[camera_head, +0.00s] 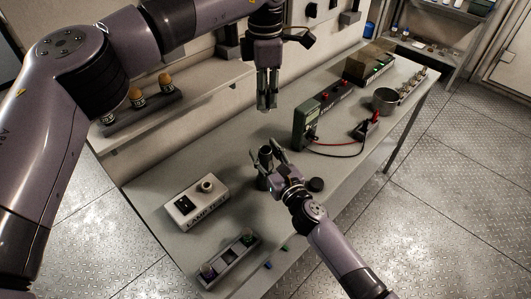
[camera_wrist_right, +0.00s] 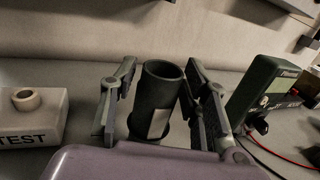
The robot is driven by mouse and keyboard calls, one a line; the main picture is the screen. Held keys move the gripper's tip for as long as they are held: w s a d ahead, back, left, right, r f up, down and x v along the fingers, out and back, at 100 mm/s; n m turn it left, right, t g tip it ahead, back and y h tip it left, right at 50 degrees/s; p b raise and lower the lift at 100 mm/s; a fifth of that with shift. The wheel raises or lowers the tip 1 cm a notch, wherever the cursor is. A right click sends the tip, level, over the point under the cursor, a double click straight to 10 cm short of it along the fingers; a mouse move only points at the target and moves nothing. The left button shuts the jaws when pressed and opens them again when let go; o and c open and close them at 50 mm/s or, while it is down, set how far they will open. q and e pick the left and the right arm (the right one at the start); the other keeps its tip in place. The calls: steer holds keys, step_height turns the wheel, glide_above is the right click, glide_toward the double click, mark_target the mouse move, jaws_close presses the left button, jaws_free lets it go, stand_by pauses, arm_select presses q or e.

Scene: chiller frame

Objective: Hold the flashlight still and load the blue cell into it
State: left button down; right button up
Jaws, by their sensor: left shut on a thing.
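The flashlight is a dark, open-topped tube (camera_head: 265,154) standing upright on the bench. It shows in the right wrist view (camera_wrist_right: 160,95) with a pale label and its open mouth up. My right gripper (camera_head: 273,158) is low at the tube, with one finger on each side; in the right wrist view (camera_wrist_right: 163,105) gaps show between fingers and tube. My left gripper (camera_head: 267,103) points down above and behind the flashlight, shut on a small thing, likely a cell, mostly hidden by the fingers. I cannot make out its colour. A black round cap (camera_head: 316,184) lies right of my right gripper.
A slotted tray (camera_head: 230,264) with cells at its ends stands at the front. A white lamp-test box (camera_head: 196,203) is left of the flashlight.

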jaws_close()
stand_by(0.3)
arm_select(q)
steer(key=shift+f, duration=0.1)
step_height(320, 180, down, 6)
steer(key=shift+f, duration=0.25)
